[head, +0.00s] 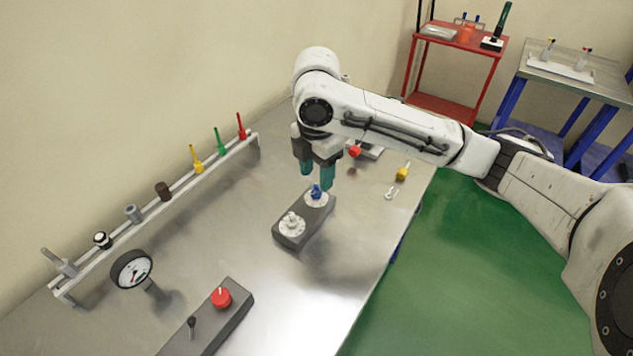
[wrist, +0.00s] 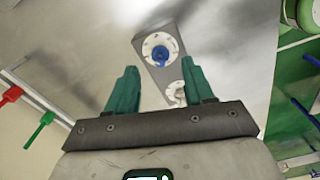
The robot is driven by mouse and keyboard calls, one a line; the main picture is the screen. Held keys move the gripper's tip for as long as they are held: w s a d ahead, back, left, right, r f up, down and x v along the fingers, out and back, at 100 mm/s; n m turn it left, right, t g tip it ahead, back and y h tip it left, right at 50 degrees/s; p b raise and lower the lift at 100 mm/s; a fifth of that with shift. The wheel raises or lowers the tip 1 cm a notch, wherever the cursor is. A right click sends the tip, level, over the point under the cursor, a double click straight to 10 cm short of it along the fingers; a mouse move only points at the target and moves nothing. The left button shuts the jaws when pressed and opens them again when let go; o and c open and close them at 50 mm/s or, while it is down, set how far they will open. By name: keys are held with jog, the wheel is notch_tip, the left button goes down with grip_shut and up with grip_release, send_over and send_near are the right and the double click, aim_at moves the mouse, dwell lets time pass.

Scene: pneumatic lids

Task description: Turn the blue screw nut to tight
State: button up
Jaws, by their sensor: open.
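The blue screw nut (head: 316,191) sits at the centre of a white round dial on a dark grey block (head: 297,241) on the metal table. In the wrist view the blue nut (wrist: 159,54) shows beyond the fingertips, in the middle of its dial. A second white dial with a white nut (head: 291,224) is at the near end of the block. My gripper (head: 318,172) has teal fingers and is open and empty, just above the blue nut. In the wrist view its fingers (wrist: 160,80) stand wide apart. I cannot tell if the nut is tight.
A rail (head: 160,220) with several coloured tools runs along the left wall. A pressure gauge (head: 131,269) and a grey box with a red knob (head: 221,297) stand in front. A yellow-topped item (head: 402,174) lies at the right edge. The table between the rail and block is clear.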

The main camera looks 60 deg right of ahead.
notch_tip(320, 180, up, 7)
jog(key=shift+f, duration=0.2)
dwell(0.6)
